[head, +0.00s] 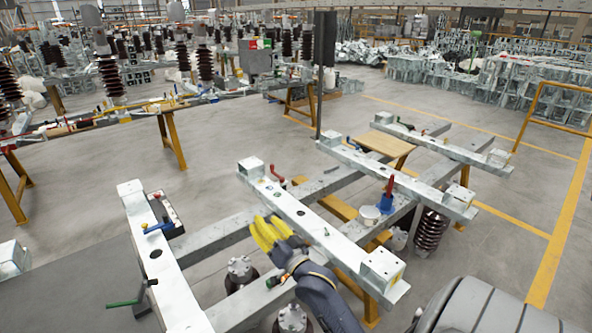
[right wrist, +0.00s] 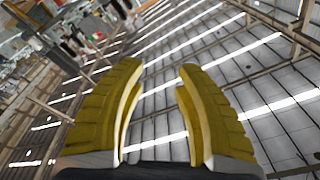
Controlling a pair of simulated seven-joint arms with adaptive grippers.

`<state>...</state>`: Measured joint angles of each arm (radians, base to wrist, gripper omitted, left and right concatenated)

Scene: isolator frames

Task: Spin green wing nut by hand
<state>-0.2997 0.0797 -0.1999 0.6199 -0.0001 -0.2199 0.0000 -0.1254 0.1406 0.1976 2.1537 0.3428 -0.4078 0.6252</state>
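A green-handled part (head: 122,303), which looks like the green wing nut, sticks out at the near end of the left steel beam, low in the head view. My right gripper (head: 268,233) has yellow fingers and is over the middle of the frame, beside the central beam, well to the right of the green part. In the right wrist view its two fingers (right wrist: 160,110) stand apart with nothing between them; only the roof and some blurred racks show behind. My left gripper is not in view.
Galvanised beams (head: 335,243) form the frame around my right gripper. Grey floor (head: 80,215) is open at the left.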

